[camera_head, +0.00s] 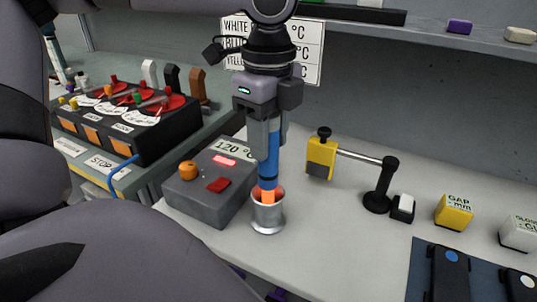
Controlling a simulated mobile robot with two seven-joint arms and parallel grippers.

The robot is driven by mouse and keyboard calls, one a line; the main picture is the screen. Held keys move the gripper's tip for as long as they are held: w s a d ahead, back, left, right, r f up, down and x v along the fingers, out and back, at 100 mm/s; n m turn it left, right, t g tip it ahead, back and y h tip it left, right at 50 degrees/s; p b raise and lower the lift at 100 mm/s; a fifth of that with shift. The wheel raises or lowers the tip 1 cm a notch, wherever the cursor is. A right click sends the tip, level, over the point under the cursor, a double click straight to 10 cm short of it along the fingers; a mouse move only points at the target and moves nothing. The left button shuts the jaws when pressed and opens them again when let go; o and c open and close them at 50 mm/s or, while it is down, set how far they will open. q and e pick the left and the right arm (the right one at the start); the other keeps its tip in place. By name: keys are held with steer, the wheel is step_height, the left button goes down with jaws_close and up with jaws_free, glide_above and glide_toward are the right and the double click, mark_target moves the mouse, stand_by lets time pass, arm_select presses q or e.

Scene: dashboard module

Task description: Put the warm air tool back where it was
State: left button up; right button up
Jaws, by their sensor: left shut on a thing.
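The warm air tool (268,172) is a blue, upright cylinder with an orange tip. My left gripper (268,140) points down and is shut on its upper part. The orange tip is at the mouth of a silver metal cup (268,217), partly inside its rim; I cannot tell whether it touches the bottom. The cup stands to the right of a grey control box (205,194) with a "120 °C" label, an orange knob, a lit red display and a red switch. My right gripper is not in view.
A yellow block on a black-based arm stand (377,200) is to the right. Beyond it are a yellow "GAP" block (454,212) and a blue mat (425,260). A black panel with red dials (130,120) is at left. The bench just right of the cup is clear.

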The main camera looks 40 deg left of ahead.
arm_select(q)
steer(key=shift+f, duration=2)
steer(key=shift+f+b, duration=0.15)
steer(key=shift+b, duration=0.15)
steer(key=o, duration=1.1)
steer(key=shift+o, duration=0.2)
step_height(320, 180, up, 12)
steer(key=shift+r+p, duration=0.25)
steer(key=shift+p, duration=0.25)
steer(key=shift+s, duration=0.1)
